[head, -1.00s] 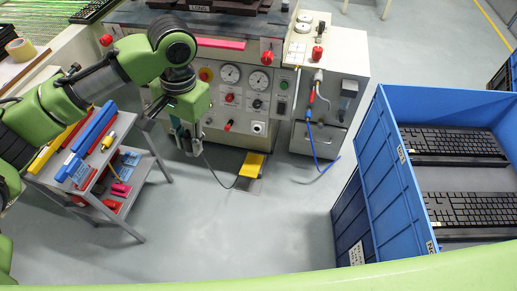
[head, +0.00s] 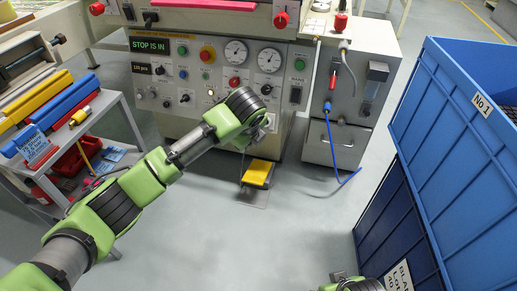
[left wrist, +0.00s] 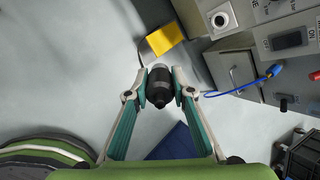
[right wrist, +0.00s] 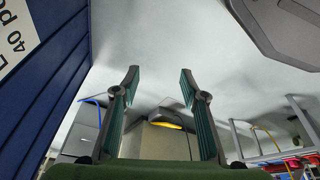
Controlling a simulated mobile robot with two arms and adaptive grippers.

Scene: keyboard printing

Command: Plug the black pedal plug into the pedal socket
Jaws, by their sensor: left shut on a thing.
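The black pedal plug (left wrist: 159,87) is between the fingertips of my left gripper (left wrist: 160,96), which is shut on it, in the left wrist view. The pedal socket (left wrist: 220,18), a round opening in a pale square plate, is at the top of that view, apart from the plug. The yellow pedal (head: 257,173) lies on the floor before the machine and also shows in the left wrist view (left wrist: 165,38). In the head view, my left wrist hides the plug and most of the fingers. My right gripper (right wrist: 160,82) is open and empty.
The machine's control panel (head: 210,65) stands behind my left arm. A grey cabinet (head: 340,140) with a blue hose (head: 331,135) is to its right. Blue crates (head: 440,130) stand at right, a tool cart (head: 125,140) at left.

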